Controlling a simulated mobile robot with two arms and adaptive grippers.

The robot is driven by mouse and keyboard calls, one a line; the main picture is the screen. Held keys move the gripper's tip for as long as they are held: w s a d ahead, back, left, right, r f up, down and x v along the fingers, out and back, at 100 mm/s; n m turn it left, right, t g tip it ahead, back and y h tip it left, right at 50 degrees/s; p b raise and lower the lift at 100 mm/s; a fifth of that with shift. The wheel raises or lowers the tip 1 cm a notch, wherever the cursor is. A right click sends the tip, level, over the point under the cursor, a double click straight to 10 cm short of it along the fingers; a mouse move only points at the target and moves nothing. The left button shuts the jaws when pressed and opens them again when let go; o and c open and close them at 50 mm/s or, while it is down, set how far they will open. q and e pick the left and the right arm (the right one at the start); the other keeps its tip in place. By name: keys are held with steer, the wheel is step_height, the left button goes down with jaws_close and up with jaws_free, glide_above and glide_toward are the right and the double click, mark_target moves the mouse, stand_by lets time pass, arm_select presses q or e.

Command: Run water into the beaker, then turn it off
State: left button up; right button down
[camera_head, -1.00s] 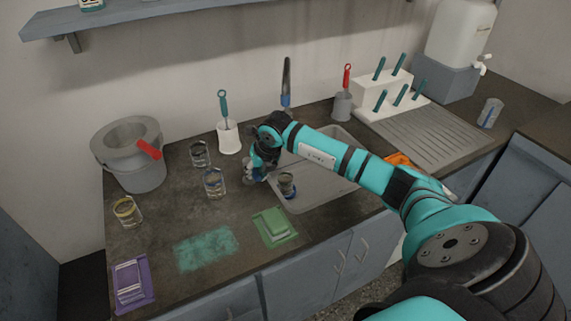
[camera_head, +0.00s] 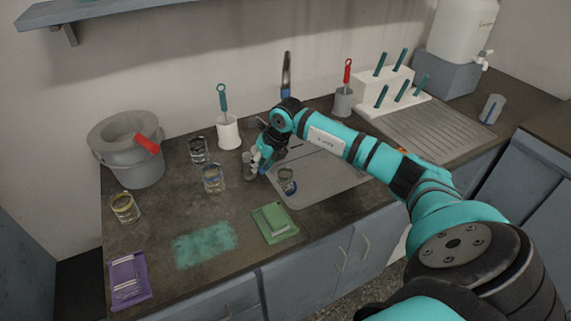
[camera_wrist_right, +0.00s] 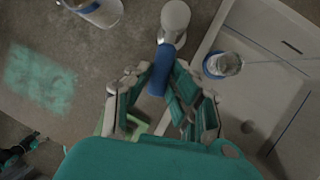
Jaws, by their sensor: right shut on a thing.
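A clear beaker with a blue band (camera_head: 287,182) stands in the left front part of the sink (camera_head: 318,184). It also shows in the right wrist view (camera_wrist_right: 222,66). My right gripper (camera_head: 257,165) is at the sink's left edge, left of this beaker. In the right wrist view its fingers are closed around a blue handle (camera_wrist_right: 161,70), which joins a pale round post (camera_wrist_right: 174,18). The dark tap spout with a blue collar (camera_head: 287,75) rises behind the sink; my arm hides its lower part. I cannot make out a water stream or the beaker's water level.
Several glass beakers, one blue-banded (camera_head: 213,179) and one yellow-banded (camera_head: 124,208), stand on the left counter near a grey bucket (camera_head: 138,165). A brush holder (camera_head: 228,133) stands behind the gripper.

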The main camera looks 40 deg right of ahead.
steer(key=shift+w+d+r+n, duration=0.1)
steer(key=shift+n, duration=0.2)
steer(key=shift+r+p, duration=0.1)
steer(key=shift+p, duration=0.2)
steer(key=shift+a+m+h+p, duration=0.45)
steer(key=shift+a+m, duration=0.4)
steer(key=shift+m, duration=0.45)
steer(key=shift+w+a+m, duration=0.1)
steer(key=shift+a+m, duration=0.05)
steer(key=shift+m, duration=0.25)
